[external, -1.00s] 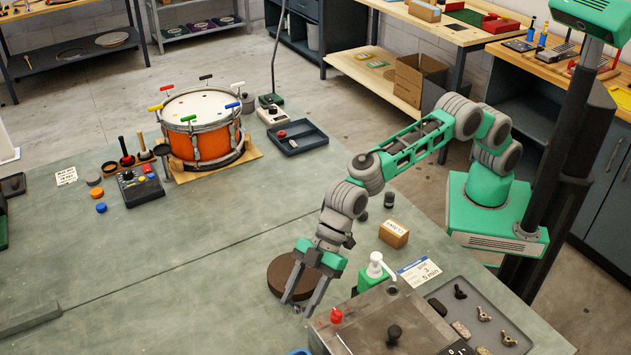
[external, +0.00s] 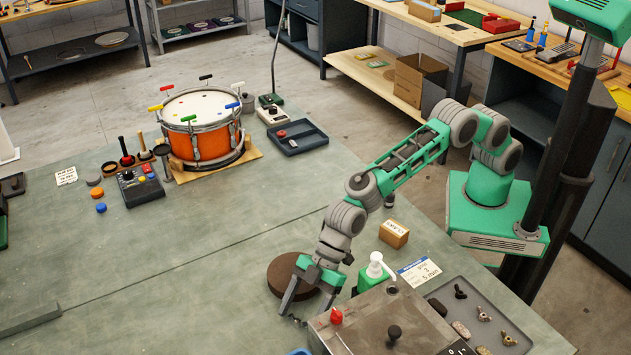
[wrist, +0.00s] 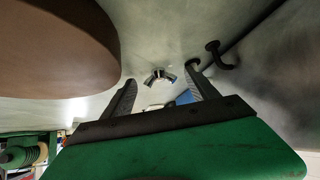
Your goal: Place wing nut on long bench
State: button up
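A small metal wing nut (wrist: 158,77) shows in the wrist view, between and just beyond my gripper's fingertips, against the grey-green surface of the long bench (external: 190,260). My gripper (external: 291,316) is low over the bench's near part, beside the brown round block. Its fingers stand apart in the wrist view (wrist: 161,78), with a gap on both sides of the wing nut. I cannot tell whether the nut touches the bench, and I cannot make it out in the external view. Several other wing nut-like pieces (external: 483,313) lie in the grey tray (external: 437,290).
The brown round block (external: 287,272) is close to my gripper. A green pump bottle (external: 374,272) and a grey metal box (external: 365,325) stand to its right. A small carton (external: 394,234) lies behind. The bench's left middle is clear. An orange drum (external: 200,140) stands farther back.

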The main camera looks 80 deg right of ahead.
jog(key=shift+r+p, duration=0.3)
jog(key=shift+o, duration=0.5)
jog(key=b+v, duration=0.1)
jog(key=v, duration=1.1)
jog(key=shift+f, duration=0.15)
jog(key=shift+d, duration=0.1)
jog(key=shift+y, duration=0.8)
jog(key=f+b, duration=0.1)
jog(key=a+f, duration=0.1)
jog(key=w+f+b, duration=0.1)
jog(key=f, duration=0.1)
jog(key=shift+a+b, duration=0.25)
jog(key=shift+b, duration=0.1)
jog(key=shift+t+y, duration=0.3)
jog(key=p+x, duration=0.1)
jog(key=x, duration=0.7)
jog(key=shift+a, duration=0.2)
jog(key=shift+s, duration=0.1)
jog(key=shift+c, duration=0.2)
